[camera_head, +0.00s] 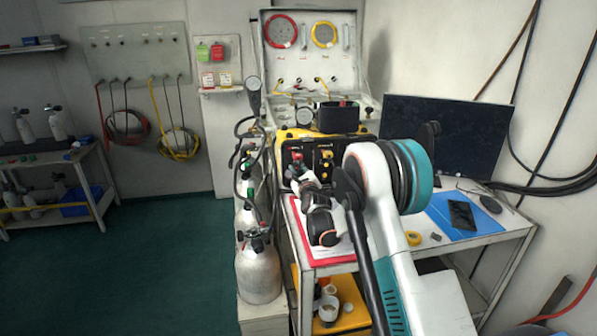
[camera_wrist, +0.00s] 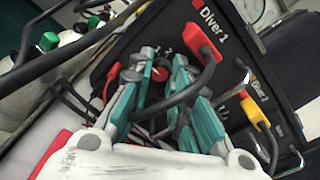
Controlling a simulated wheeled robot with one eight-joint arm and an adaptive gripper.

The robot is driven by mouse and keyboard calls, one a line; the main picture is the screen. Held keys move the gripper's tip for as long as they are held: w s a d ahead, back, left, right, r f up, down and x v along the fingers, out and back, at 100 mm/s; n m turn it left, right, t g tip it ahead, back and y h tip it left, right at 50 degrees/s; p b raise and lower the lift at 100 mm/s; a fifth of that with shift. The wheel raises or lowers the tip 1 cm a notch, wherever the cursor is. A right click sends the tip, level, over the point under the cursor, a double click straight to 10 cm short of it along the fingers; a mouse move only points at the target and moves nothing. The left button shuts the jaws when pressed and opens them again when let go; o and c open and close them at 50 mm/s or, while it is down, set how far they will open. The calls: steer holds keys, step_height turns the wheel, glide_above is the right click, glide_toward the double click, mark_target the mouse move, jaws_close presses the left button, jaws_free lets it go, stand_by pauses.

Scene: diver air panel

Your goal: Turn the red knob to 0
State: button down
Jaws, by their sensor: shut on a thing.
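The red knob (camera_wrist: 160,73) sits on the black panel, just below the white numbers. It is between the fingers of my gripper (camera_wrist: 162,66), which is shut on it, and the fingers cover much of it. I cannot read where the knob points. In the head view my gripper (camera_head: 299,172) reaches the front of the black and yellow air panel (camera_head: 330,128), at its left side. The knob cannot be told apart clearly there.
A red hose fitting (camera_wrist: 202,38) marked Diver 1 and its dark hose are close to the right finger. A yellow fitting (camera_wrist: 256,113) is farther right. Gas cylinders (camera_head: 258,272) stand left of the table. A monitor (camera_head: 450,130) stands at the right.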

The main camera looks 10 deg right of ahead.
steer(key=shift+f+n, duration=0.1)
steer(key=shift+n, duration=0.2)
steer(key=c, duration=1.4)
jaws_free()
steer(key=shift+c, duration=0.2)
steer(key=shift+s, duration=0.1)
steer(key=s, duration=1.1)
steer(key=shift+s+r, duration=0.3)
steer(key=shift+s, duration=0.1)
